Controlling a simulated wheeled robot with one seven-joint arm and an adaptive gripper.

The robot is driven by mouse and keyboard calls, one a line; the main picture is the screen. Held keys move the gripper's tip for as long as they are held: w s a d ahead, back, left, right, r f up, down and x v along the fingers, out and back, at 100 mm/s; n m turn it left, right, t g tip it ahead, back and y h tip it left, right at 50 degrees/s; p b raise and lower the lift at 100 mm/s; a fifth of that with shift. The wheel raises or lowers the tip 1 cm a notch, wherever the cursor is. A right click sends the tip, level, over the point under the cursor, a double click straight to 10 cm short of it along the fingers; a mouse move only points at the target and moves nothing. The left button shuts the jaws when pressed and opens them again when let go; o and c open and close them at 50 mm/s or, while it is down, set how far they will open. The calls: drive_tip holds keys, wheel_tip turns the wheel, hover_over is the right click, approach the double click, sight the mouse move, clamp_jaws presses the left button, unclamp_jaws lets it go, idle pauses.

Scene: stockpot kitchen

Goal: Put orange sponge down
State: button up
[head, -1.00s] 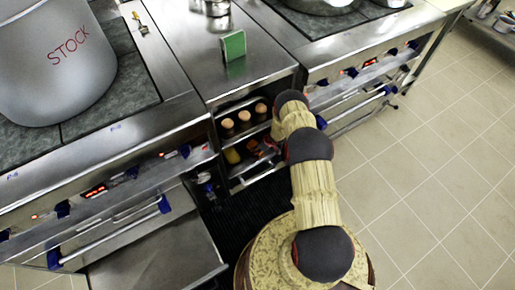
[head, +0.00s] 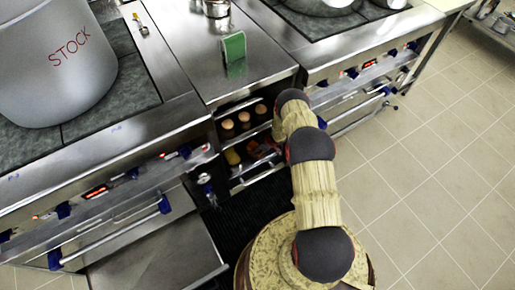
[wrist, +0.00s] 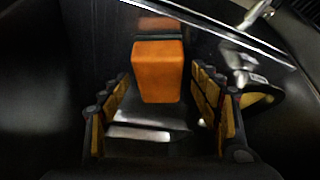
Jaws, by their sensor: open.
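The orange sponge (wrist: 158,72) is a block in the wrist view, upright in the picture, with a dark band along its top edge. It lies ahead of and between the two fingers of my gripper (wrist: 164,104). The gripper is open, with visible gaps on both sides of the sponge. A bright metal surface shows below the sponge; whether the sponge rests on it I cannot tell. In the head view my arm reaches down to the shelves under the counter, and my gripper cannot be made out there.
The open shelf unit (head: 231,107) holds several round-topped items (head: 244,116) above, and yellow and reddish things below. A green block (head: 233,47) stands on the steel counter (head: 190,45). The big STOCK pot (head: 55,75) is at left. Tiled floor (head: 430,165) at right is clear.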

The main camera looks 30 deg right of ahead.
drive_tip(key=p+v, duration=0.4)
drive_tip(key=v, duration=0.7)
